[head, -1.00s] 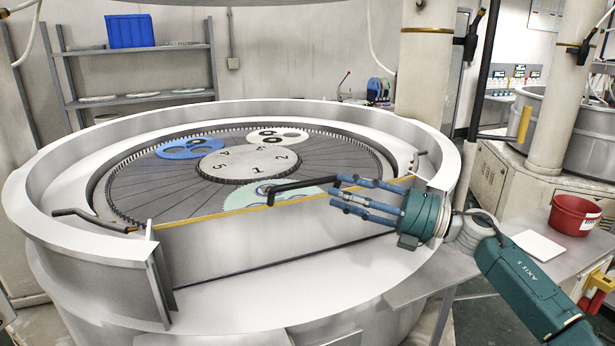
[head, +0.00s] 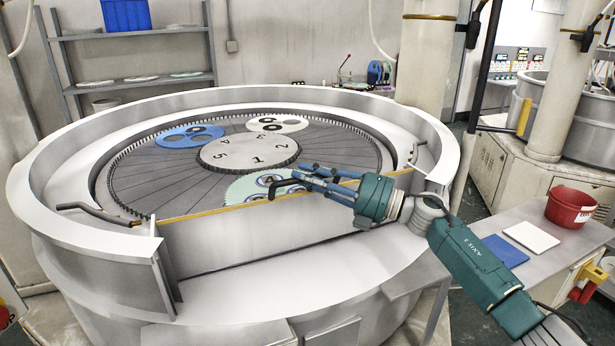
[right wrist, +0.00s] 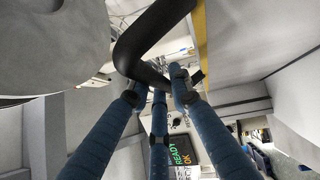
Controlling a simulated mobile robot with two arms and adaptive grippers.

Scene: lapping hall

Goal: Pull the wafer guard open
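The wafer guard (head: 245,235) is a grey metal panel with a yellow top edge, standing across the front of the round lapping machine in the head view. Its bent black handle (head: 279,187) sticks up at the top edge, partly hidden by my right fingers. My right gripper (head: 303,178) reaches in from the right with its blue fingers spread at the handle. In the right wrist view the black handle (right wrist: 150,45) crosses just at the open fingertips (right wrist: 158,90); firm contact cannot be told. My left gripper is not in view.
The machine's raised rim (head: 85,235) curves around the numbered plate (head: 250,152), with a second black handle (head: 95,213) at left. On the right, a side table (head: 475,268) holds a red bucket (head: 572,207), a white sheet (head: 531,237) and a blue one (head: 503,251).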

